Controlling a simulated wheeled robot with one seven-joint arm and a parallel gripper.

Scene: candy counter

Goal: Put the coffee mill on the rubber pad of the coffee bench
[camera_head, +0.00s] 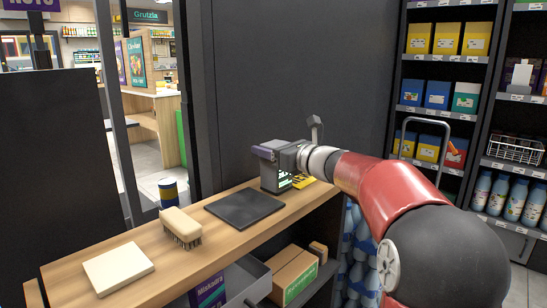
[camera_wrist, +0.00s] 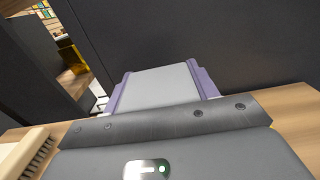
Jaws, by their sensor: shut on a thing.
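The coffee mill appears as a grey block (camera_wrist: 160,86) between the two purple fingers of my gripper (camera_wrist: 162,88) in the wrist view. In the head view my gripper (camera_head: 265,152) is at the far end of the bench, shut on the mill (camera_head: 269,176), whose dark grey side shows below the fingers. My arm hides part of it. I cannot tell whether its base touches the bench top. The rubber pad (camera_head: 245,208), a flat dark square, lies bare on the wooden bench (camera_head: 205,220), nearer and left of the mill. The pad does not show in the wrist view.
A dark wall (camera_head: 290,75) rises behind the bench. A cardboard box (camera_head: 294,275) sits on a lower shelf. A yellow item (camera_head: 303,182) shows beside the mill.

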